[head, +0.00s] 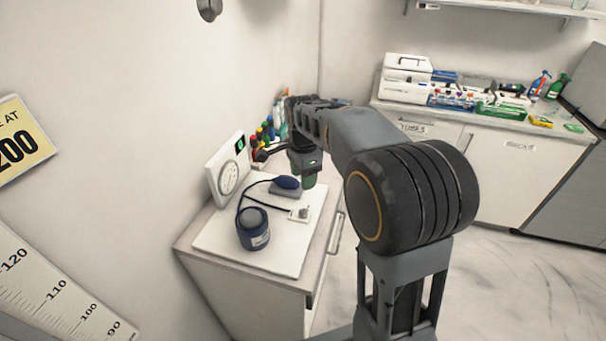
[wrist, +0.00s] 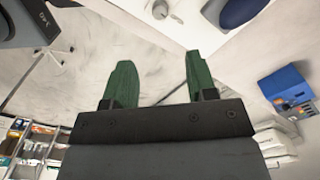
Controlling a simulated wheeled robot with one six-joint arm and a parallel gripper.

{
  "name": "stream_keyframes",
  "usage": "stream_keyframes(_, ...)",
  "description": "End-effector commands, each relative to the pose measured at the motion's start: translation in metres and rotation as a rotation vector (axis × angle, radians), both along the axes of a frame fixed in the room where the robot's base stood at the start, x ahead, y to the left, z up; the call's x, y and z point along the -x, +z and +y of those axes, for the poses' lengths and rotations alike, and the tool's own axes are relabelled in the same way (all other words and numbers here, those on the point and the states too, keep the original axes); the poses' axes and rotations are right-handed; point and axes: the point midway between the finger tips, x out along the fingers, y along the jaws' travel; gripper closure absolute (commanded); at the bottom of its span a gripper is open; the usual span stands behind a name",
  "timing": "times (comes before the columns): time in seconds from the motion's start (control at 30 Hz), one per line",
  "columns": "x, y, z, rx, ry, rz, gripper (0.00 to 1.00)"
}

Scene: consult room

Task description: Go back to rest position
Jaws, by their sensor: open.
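My gripper (wrist: 160,90) shows in the wrist view as two green fingers set well apart, with nothing between them. In the head view, my arm reaches toward the small white cabinet, and the green fingertips (head: 308,180) point down above the back right part of its top. Much of the gripper is hidden by my own arm there. The fingers look apart from the things on the cabinet.
A counter (head: 480,125) with boxes and spray bottles stands at the back right. Floor between is clear.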

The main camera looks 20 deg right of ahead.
Motion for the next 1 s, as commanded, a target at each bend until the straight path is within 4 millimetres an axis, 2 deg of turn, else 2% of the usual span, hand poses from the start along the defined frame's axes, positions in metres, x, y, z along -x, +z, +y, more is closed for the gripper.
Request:
stream_keyframes(0.53,0.000,0.004,0.000,0.000,0.001,0.000,0.48)
stream_keyframes(0.67,-0.001,0.004,0.000,0.000,0.063,-0.005,0.48)
stream_keyframes(0.77,-0.002,-0.001,0.000,0.003,0.219,-0.020,0.48)
stream_keyframes(0.83,0.005,-0.015,0.000,0.003,0.385,-0.012,0.48)
stream_keyframes(0.93,0.030,-0.023,0.000,0.013,0.673,-0.035,0.48)
stream_keyframes(1.0,0.055,-0.024,-0.001,0.033,0.881,-0.067,0.48)
